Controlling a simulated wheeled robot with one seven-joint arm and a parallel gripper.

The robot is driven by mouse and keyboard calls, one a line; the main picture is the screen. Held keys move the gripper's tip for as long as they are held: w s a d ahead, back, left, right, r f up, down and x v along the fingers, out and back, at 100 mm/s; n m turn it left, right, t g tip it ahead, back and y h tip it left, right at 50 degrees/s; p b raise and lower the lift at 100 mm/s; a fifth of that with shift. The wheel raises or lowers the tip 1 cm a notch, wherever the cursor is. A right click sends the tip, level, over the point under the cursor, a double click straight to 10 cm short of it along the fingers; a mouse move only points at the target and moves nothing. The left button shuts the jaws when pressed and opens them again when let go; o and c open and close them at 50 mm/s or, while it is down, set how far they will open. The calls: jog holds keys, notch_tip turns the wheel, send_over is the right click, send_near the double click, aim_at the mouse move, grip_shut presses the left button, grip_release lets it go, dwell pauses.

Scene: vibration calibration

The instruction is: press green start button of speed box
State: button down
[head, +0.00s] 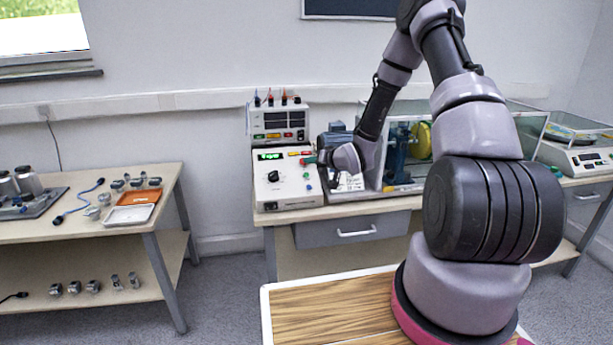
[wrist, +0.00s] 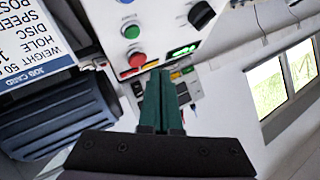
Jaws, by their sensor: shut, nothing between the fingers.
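The speed box (head: 285,192) is a pale box with a green-lit display and a black knob, standing on the bench at the left end. Its green button (head: 306,175) is on the right of the front panel. In the wrist view the green button (wrist: 131,31) sits beside the red button (wrist: 137,60). My gripper (head: 319,157) is by the upper right of the panel, level with the red button. In the wrist view its dark green fingers (wrist: 161,75) are shut and empty, with the tips past the red button and apart from the green one. Fingertip depth is unclear.
Another instrument (head: 279,123) with cables stands behind the speed box. A blue-grey motor (wrist: 55,115) and a job card (wrist: 30,40) lie close beside the gripper. A clear-walled enclosure (head: 405,150) stands to the right. A side table (head: 100,225) with small parts is at left.

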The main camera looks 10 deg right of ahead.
jog(key=shift+w+f, duration=0.35)
jog(key=shift+f, duration=0.4)
jog(key=shift+w+f, duration=0.4)
jog(key=shift+f, duration=0.35)
jog(key=shift+w+f, duration=0.35)
jog(key=shift+f, duration=0.4)
jog(key=shift+f, duration=0.1)
jog(key=shift+w+f, duration=0.15)
jog(key=shift+f, duration=0.15)
jog(key=shift+w+f, duration=0.15)
jog(key=shift+f, duration=0.2)
dwell(0.8)
jog(key=shift+r, duration=0.1)
jog(key=shift+s+r, duration=0.35)
jog(key=shift+r, duration=0.3)
jog(key=shift+r, duration=0.1)
jog(key=shift+s+r, duration=0.35)
jog(key=shift+r, duration=0.35)
jog(key=shift+s+r, duration=0.4)
jog(key=shift+r, duration=0.35)
jog(key=shift+s+r, duration=0.35)
jog(key=shift+r, duration=0.35)
